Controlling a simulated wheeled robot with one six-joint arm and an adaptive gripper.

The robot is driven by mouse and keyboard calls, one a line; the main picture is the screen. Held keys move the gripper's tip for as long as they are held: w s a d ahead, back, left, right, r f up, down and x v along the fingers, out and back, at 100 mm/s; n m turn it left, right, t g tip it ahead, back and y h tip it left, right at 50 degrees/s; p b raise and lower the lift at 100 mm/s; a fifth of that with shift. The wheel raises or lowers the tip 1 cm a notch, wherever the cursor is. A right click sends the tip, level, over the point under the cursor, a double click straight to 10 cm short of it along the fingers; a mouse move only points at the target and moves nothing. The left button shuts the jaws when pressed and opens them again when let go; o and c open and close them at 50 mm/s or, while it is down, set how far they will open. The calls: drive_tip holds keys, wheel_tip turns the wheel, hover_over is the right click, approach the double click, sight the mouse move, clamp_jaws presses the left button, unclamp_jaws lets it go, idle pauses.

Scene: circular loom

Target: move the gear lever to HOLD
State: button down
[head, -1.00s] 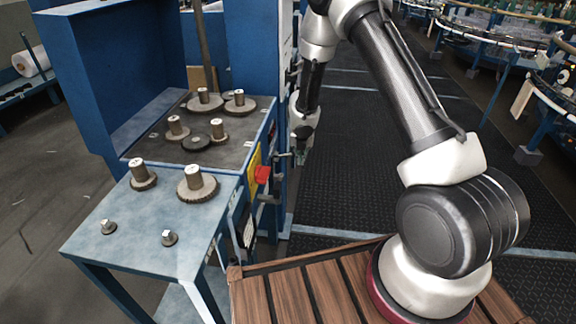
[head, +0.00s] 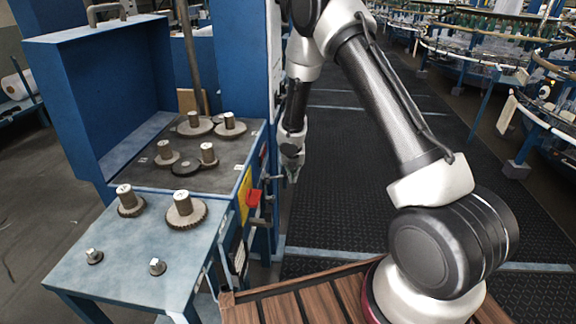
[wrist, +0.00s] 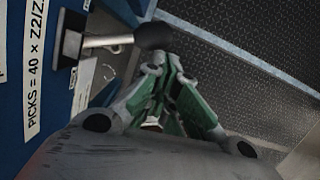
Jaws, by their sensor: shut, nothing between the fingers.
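A lever with a metal shaft and a round black knob (wrist: 153,37) sticks out from the blue machine panel in the wrist view. In the head view a lever (head: 273,181) shows at the machine's side, close to my gripper (head: 291,176). My gripper (wrist: 166,72) is shut and empty, its green-padded fingers brought together. In the wrist view the fingertips lie just below the knob; I cannot tell whether they touch it. No HOLD marking is readable.
The panel carries a white label (wrist: 37,70) reading "PICKS = 40 × Z2/Z". A red part (head: 254,197) and a lower lever (head: 262,222) sit on the machine's side. Gears stand on the blue table (head: 115,255). The black mat floor (head: 340,200) right of my gripper is clear.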

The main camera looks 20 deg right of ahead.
drive_tip(key=v, duration=1)
drive_tip(key=shift+s+a+r, duration=0.15)
drive_tip(key=shift+s+r, duration=0.1)
drive_tip(key=shift+r, duration=0.05)
